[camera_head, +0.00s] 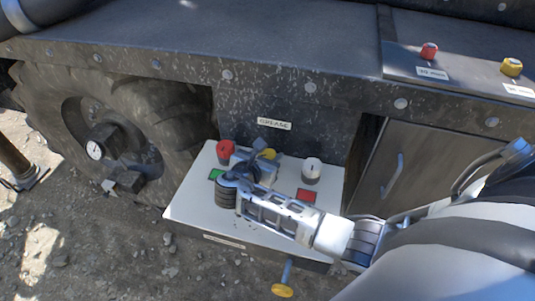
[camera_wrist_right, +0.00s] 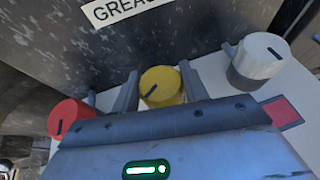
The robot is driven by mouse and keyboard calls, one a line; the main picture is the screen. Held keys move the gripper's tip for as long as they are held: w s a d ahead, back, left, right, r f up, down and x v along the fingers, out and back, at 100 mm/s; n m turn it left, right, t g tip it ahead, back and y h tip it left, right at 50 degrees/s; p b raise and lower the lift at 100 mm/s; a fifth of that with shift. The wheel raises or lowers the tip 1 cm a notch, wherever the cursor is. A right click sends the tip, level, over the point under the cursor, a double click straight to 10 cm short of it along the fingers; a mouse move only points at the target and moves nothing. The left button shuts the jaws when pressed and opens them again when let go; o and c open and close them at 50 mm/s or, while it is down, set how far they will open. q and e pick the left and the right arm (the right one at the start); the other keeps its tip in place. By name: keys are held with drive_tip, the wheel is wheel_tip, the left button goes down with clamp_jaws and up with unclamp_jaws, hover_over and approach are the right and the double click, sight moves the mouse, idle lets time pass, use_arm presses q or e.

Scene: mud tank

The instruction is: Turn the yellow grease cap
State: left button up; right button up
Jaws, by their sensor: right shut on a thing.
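The yellow grease cap (camera_wrist_right: 163,88) is a round knob with a dark slot mark on its top, tilted to one side in the right wrist view. My right gripper (camera_wrist_right: 160,78) has one finger on each side of the cap and is shut on it. In the head view only a bit of the yellow cap (camera_head: 269,153) shows behind my right gripper (camera_head: 263,157), at the back of the white panel (camera_head: 195,208). My left gripper is not in view.
A red cap (camera_head: 225,150) stands left of the yellow one and a white cap (camera_head: 312,168) right. A GREASE label (camera_head: 274,124) is on the dark wall behind. A large tyre (camera_head: 60,95) is at left. More red (camera_head: 429,50) and yellow (camera_head: 511,67) caps sit upper right.

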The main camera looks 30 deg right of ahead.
drive_tip(key=m+g+h, duration=0.1)
drive_tip(key=m+g, duration=0.1)
drive_tip(key=m+g+h+b, duration=0.1)
drive_tip(key=m+g, duration=0.1)
drive_tip(key=g, duration=0.1)
drive_tip(key=shift+w+m, duration=0.1)
drive_tip(key=shift+m, duration=0.3)
drive_tip(key=m+g+b, duration=0.3)
drive_tip(key=g, duration=0.1)
drive_tip(key=shift+f, duration=0.15)
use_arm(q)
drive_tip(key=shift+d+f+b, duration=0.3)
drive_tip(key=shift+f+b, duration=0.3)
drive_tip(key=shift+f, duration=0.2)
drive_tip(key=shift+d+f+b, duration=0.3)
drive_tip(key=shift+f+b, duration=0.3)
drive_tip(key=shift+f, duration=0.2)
use_arm(e)
drive_tip(key=shift+m+g+y, duration=0.4)
drive_tip(key=shift+m+g, duration=1.1)
drive_tip(key=shift+g, duration=0.2)
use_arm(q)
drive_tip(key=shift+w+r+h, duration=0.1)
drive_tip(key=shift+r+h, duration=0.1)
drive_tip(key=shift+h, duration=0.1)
use_arm(e)
drive_tip(key=shift+r, duration=0.2)
drive_tip(key=o, duration=1)
drive_tip(key=shift+d, duration=0.1)
